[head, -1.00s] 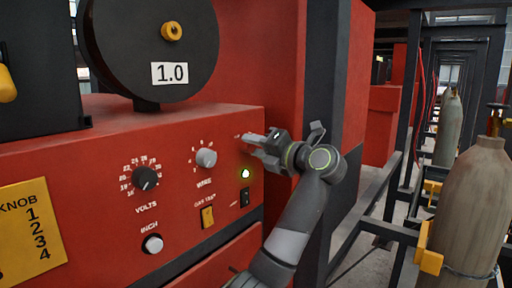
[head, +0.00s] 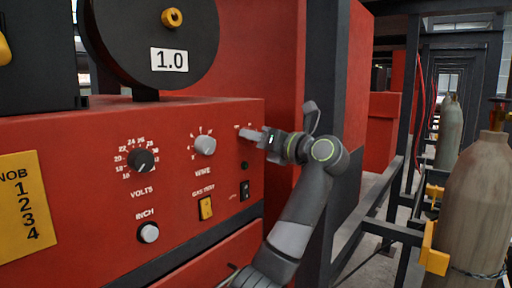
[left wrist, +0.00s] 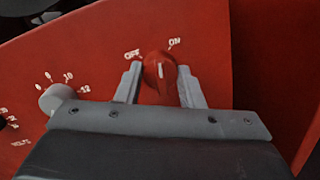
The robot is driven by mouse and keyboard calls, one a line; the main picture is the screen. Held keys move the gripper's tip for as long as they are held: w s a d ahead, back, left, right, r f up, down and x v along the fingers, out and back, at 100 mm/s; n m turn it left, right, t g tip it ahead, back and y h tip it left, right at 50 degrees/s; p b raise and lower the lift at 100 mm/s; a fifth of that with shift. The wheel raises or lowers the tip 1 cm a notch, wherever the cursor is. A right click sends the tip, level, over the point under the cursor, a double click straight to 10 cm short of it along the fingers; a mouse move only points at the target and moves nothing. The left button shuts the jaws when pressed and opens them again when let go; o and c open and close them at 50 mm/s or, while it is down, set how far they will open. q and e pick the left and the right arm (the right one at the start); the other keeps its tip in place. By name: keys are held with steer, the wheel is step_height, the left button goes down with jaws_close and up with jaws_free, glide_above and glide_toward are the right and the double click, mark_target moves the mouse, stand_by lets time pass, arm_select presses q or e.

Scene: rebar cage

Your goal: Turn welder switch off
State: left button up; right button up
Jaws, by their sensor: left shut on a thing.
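The red welder panel (head: 100,150) fills the left of the head view. The switch knob (left wrist: 160,84) shows in the left wrist view as a red knob with a white pointer mark, below the OFF and ON labels. The mark points up between the two labels; I cannot tell which it favours. My left gripper (head: 250,134) is at the panel's upper right, shut on the knob, with a finger on each side (left wrist: 160,88). It hides the knob in the head view. The indicator lamp (head: 244,166) below it is dark. My right gripper is not in view.
The wire knob (head: 205,146), volts knob (head: 140,160), yellow gas test rocker (head: 206,208) and black rocker (head: 244,190) share the panel. A dark post (head: 321,120) stands right of the panel. Gas cylinders (head: 468,200) stand further right.

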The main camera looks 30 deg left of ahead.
arm_select(q)
steer(key=shift+w+f+n+g+y+b, duration=0.1)
steer(key=shift+n+g+y+b, duration=0.2)
steer(key=shift+n+b, duration=1.85)
steer(key=shift+n+g+y+b, duration=0.1)
steer(key=shift+n+g+b, duration=0.35)
steer(key=shift+n, duration=3.4)
steer(key=o, duration=1)
steer(key=d+b, duration=0.1)
steer(key=d, duration=0.4)
steer(key=s+d+f+b, duration=0.1)
steer(key=d, duration=0.5)
steer(key=d+b, duration=0.1)
steer(key=d, duration=0.5)
steer(key=shift+s+d+f, duration=0.2)
steer(key=shift+d+f, duration=0.05)
steer(key=shift+f, duration=0.1)
